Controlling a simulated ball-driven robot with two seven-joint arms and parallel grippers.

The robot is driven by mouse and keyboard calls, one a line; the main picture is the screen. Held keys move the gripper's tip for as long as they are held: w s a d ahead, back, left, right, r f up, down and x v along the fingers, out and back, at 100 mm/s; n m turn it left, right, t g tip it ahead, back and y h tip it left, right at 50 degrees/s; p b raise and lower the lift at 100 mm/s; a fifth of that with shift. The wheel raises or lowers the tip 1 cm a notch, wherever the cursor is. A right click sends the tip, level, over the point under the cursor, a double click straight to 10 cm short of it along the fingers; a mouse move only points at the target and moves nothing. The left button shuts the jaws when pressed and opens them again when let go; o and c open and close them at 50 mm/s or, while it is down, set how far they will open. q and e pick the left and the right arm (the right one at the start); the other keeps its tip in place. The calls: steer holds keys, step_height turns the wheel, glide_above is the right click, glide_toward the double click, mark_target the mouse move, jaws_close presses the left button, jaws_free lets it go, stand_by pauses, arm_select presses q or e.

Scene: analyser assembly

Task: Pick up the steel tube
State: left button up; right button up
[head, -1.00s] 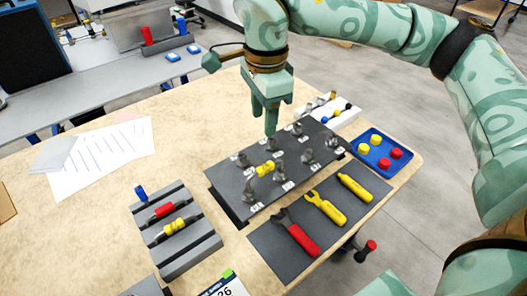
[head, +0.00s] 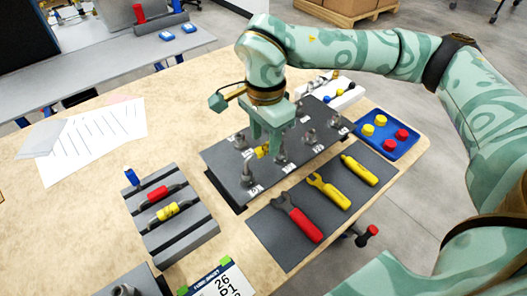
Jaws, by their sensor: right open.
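My right gripper (head: 268,149) points down over the dark fitting board (head: 221,158). Its two fingers are apart, at either side of a small yellow-fitted piece (head: 261,153) that sits among the steel fittings; part of this piece is hidden by the fingers. Whether they touch it cannot be told. No part is clearly labelled as the steel tube. The grey grooved rack (head: 185,240) at the left holds a piece with a red middle (head: 153,196) and one with yellow fittings (head: 167,211). My left gripper is not in view.
A blue tray (head: 409,150) with red and yellow caps stands at the right. Papers (head: 95,142) lie at the left; the table between is clear.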

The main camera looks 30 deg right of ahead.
mark_target(265, 147)
step_height(265, 147, down, 5)
steer(key=shift+w+f+b, duration=0.1)
steer(key=shift+f+b, duration=0.05)
steer(key=shift+b, duration=0.9)
steer(key=shift+c, duration=0.6)
jaws_close()
steer(key=shift+r, duration=0.3)
